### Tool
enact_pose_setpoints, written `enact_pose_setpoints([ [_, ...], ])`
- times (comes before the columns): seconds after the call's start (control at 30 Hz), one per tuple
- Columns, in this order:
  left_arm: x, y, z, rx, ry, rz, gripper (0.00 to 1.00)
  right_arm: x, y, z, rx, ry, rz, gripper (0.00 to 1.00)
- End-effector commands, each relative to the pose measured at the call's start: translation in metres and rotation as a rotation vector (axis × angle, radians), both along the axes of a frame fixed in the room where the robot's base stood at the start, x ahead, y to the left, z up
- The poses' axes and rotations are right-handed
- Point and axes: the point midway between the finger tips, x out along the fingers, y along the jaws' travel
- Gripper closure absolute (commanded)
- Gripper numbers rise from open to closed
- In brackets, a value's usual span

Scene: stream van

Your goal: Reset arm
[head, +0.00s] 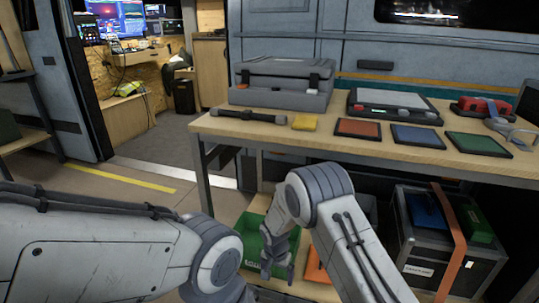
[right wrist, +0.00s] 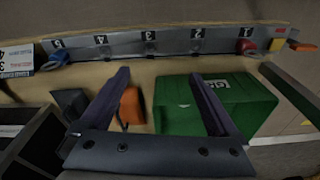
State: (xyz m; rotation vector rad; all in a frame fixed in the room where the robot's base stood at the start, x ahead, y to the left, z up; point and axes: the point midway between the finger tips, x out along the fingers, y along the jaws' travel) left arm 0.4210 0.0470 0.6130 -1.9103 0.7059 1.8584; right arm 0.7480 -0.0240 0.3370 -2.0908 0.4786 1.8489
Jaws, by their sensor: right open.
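My right gripper (head: 278,277) hangs below the front edge of the wooden table in the head view, in front of a green bin. In the right wrist view its two dark fingers (right wrist: 160,74) are spread wide with nothing held between them. The right arm bends downward from a rounded grey joint. My left arm (head: 110,245) reaches in from the left at the bottom of the head view. Its gripper is outside the picture.
The table (head: 222,123) bears a grey case (head: 282,88), a black bar and several coloured pads. Below are a green bin (head: 250,240), an orange item (right wrist: 131,103) and a strapped black case (head: 440,255). A numbered grey rail (right wrist: 170,42) crosses the wrist view. Open floor lies left.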

Motion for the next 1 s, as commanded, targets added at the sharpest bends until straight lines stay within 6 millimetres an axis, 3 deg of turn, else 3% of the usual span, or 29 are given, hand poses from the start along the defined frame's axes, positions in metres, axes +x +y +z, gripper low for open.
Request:
enact_pose_setpoints([
  [0.27,0.0,0.0,0.0,0.0,0.0,0.0,0.5,-0.006,-0.02,0.039,0.004,-0.008,0.055,0.04],
  [0.53,0.0,0.0,0.0,0.0,0.0,0.0,0.5,-0.029,-0.06,0.1,0.008,-0.027,0.143,0.04],
  [0.73,0.0,0.0,0.0,0.0,0.0,0.0,0.5,-0.075,-0.106,0.16,0.003,-0.055,0.251,0.04],
  [1.0,0.0,0.0,0.0,0.0,0.0,0.0,0.5,-0.134,-0.14,0.198,-0.013,-0.081,0.362,0.04],
])
